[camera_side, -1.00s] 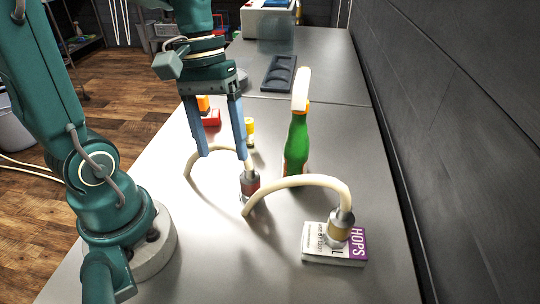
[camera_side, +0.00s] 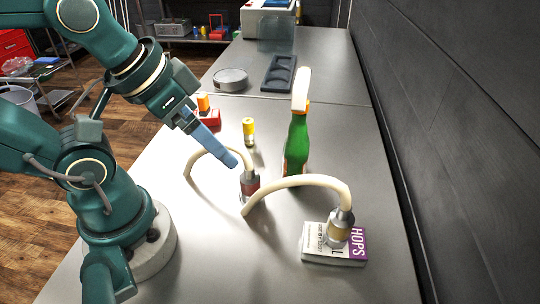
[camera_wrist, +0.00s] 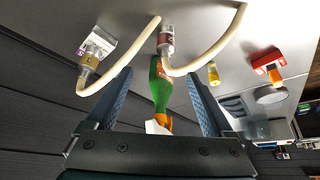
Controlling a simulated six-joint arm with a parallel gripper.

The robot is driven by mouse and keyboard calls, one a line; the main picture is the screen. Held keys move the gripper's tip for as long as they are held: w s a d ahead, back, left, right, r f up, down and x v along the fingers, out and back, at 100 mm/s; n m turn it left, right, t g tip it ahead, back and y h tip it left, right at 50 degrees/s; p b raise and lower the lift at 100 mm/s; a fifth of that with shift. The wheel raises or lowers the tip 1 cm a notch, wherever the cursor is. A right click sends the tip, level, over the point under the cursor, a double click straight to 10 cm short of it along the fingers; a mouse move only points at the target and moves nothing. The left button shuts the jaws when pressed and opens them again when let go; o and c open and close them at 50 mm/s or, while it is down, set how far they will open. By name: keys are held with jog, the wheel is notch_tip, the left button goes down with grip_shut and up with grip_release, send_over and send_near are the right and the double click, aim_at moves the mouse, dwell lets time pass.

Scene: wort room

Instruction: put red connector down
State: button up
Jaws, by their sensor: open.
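The red connector (camera_side: 249,184), a metal hose fitting with a red band, stands on the steel table at the end of a cream hose (camera_side: 208,152). In the wrist view the red connector (camera_wrist: 166,42) shows beyond the fingers, joined to its hose. My gripper (camera_side: 230,159) is tilted, its blue fingers sloping down to the right, with the tips near the hose just above and left of the connector. In the wrist view my gripper (camera_wrist: 159,75) is open, its fingers wide apart, with nothing held between them.
A green spray bottle (camera_side: 297,145) stands right of the connector. A second hose fitting (camera_side: 340,228) rests on a hops packet (camera_side: 318,246) near the front right. A yellow-capped item (camera_side: 249,131) and a red block (camera_side: 208,117) lie behind. A dark wall runs along the right.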

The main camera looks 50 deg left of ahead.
jog(key=g, duration=0.3)
send_over(249, 167)
jog(key=f, duration=0.2)
jog(key=shift+s+d+f, duration=0.3)
jog(key=shift+s+f, duration=0.1)
jog(key=f, duration=0.1)
jog(key=f+g, duration=0.1)
jog(key=f, duration=0.1)
jog(key=w+f+g, duration=0.1)
jog(key=f, duration=0.1)
jog(key=shift+a+f, duration=0.25)
jog(key=shift+s+f+g, duration=0.15)
jog(key=shift+f+g, duration=0.15)
jog(key=shift+f, duration=2.7)
grip_shut()
